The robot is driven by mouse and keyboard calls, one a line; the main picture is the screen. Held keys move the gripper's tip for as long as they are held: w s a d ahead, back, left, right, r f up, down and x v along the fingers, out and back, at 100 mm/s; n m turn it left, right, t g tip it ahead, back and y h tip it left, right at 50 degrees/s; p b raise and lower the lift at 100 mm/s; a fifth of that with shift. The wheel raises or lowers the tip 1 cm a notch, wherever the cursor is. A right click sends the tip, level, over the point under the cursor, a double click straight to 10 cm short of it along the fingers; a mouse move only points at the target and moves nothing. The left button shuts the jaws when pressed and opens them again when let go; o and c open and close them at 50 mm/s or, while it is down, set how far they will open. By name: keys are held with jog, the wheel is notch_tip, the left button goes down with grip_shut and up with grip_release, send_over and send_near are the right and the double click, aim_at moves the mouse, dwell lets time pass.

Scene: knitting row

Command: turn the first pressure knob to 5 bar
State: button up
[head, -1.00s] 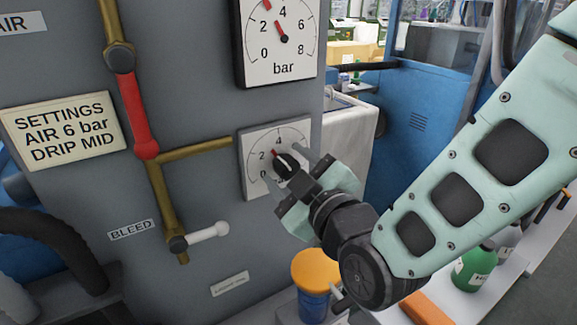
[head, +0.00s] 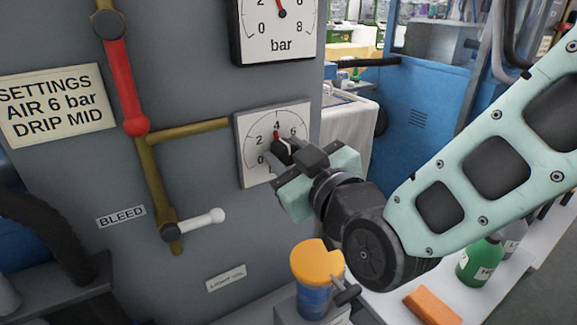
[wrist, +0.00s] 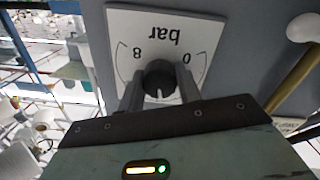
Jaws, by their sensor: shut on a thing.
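The black pressure knob (head: 281,151) sits on the lower white dial plate (head: 251,131). Its red pointer (head: 276,136) stands close to the 4. My gripper (head: 288,161) is shut on the knob, and its body covers the lower right of the dial. In the wrist view the knob (wrist: 158,75) sits between the two fingers, with the 0, 8 and "bar" marks upside down on the plate (wrist: 190,25). The upper bar gauge (head: 258,42) is cut off by the picture top; its red needle (head: 281,4) points about straight up.
A red lever (head: 128,90) and brass pipe (head: 190,131) run left of the dial. A white-handled bleed lever (head: 205,221) is lower left. A yellow-capped blue container (head: 315,265) stands below my gripper. A settings sign (head: 55,105) reads AIR 6 bar.

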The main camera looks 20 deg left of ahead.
jog(key=m+b, duration=0.1)
jog(key=m, duration=0.1)
jog(key=m+b, duration=0.2)
jog(key=shift+f+m, duration=0.2)
jog(key=shift+m, duration=0.1)
jog(key=shift+r+m+b, duration=0.15)
jog(key=shift+m+b, duration=1.05)
jog(key=shift+m, duration=0.3)
jog(key=o, duration=1)
